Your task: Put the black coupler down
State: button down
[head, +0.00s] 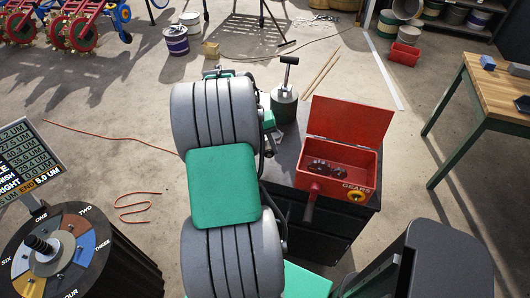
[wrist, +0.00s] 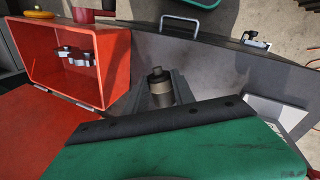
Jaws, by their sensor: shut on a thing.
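In the wrist view, my gripper (wrist: 157,76) has its two dark fingers on either side of a short, dark, round piece with a stepped end, which I take for the black coupler (wrist: 159,92). The fingers are shut on it, over the grey worktop (wrist: 220,68) and beside the red box. How far the coupler is above the worktop, or whether it touches, I cannot tell. My green wrist housing hides the lower part of that view. In the head view, my grey and green arm hides the gripper and the coupler.
The open red box (head: 340,157) marked GEARS holds dark gears on the black cabinet (head: 330,236). A green cylinder with a T-handle (head: 284,104) stands behind. A round numbered stand (head: 100,270) is at left, a wooden bench (head: 495,90) at right. Red cord (head: 135,207) lies on the floor.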

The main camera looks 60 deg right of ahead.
aim_at(263, 145)
jog(key=f, duration=0.1)
jog(key=w+d+f, duration=0.1)
jog(key=d+f, duration=0.1)
jog(key=shift+w+f, duration=0.1)
jog(key=shift+w, duration=0.3)
notch_tip(263, 145, down, 2)
jog(key=shift+d+f+p, duration=0.1)
jog(key=shift+f+p, duration=0.15)
jog(key=shift+p, duration=0.35)
jog(key=shift+f, duration=0.45)
jog(key=c, duration=1.3)
grip_release()
jog(key=shift+c, duration=0.2)
